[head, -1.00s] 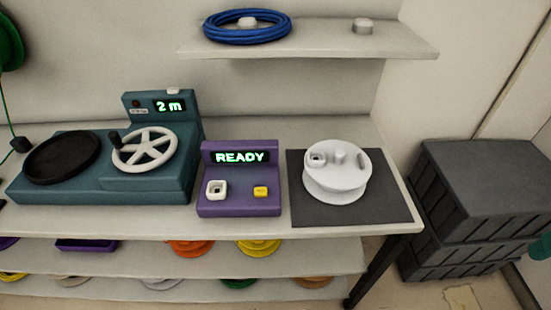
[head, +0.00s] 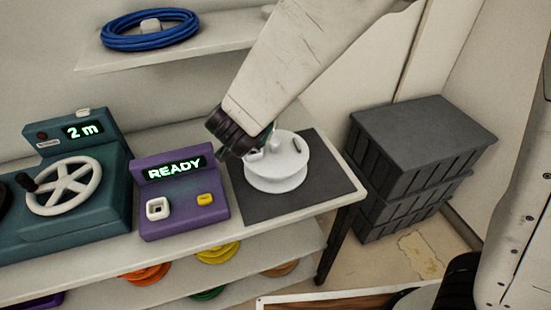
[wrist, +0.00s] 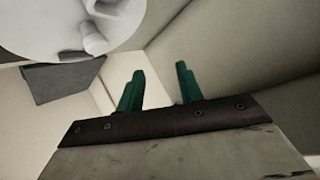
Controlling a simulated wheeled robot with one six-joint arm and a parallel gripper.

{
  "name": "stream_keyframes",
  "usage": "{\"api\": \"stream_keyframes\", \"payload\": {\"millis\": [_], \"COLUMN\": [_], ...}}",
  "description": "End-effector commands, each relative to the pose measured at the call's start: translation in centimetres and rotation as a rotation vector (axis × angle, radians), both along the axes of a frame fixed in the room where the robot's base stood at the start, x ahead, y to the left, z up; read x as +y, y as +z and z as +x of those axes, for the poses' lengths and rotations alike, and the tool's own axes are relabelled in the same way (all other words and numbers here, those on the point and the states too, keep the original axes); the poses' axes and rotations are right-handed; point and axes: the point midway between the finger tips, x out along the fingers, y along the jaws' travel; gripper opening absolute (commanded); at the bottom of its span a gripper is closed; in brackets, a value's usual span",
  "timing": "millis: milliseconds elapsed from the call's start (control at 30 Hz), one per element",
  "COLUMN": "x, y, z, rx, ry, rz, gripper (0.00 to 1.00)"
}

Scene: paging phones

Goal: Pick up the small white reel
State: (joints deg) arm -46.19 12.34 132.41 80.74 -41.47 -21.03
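The small white reel (head: 277,178) stands on a dark grey mat (head: 325,170) at the right end of the bench. It also fills the top left of the wrist view (wrist: 35,28), with a short peg on its face. My gripper (wrist: 160,71) shows two green fingers spread apart with nothing between them. In the head view my arm comes down from the upper right, and the gripper is at the back left of the reel, overlapping its upper edge. One green finger shows there; the rest is hidden. I cannot tell whether it touches the reel.
A purple box reading READY (head: 178,196) stands just left of the mat. A teal machine reading 2 m (head: 70,190) is further left. A shelf (head: 190,52) with a blue cable coil (head: 150,29) hangs above. Dark crates (head: 418,150) stand right of the bench.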

Motion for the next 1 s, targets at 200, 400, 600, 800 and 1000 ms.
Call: {"api": "stream_keyframes", "payload": {"millis": [200,400,600,800,1000], "x": [-0.5,-1.5,-2.7,-4.1,-5.2], "y": [-4.9,-5.9,-6.7,-7.7,-8.6], "z": [-4.2,-5.8,-4.2,-1.9,-0.2], "rx": [-0.043,-0.060,-0.062,-0.061,-0.062], "ry": [-0.233,-0.314,-0.321,-0.321,-0.319], "rz": [-0.275,-0.383,-0.388,-0.387,-0.386], "gripper": [0.36,0.36,0.36,0.36,0.36]}}
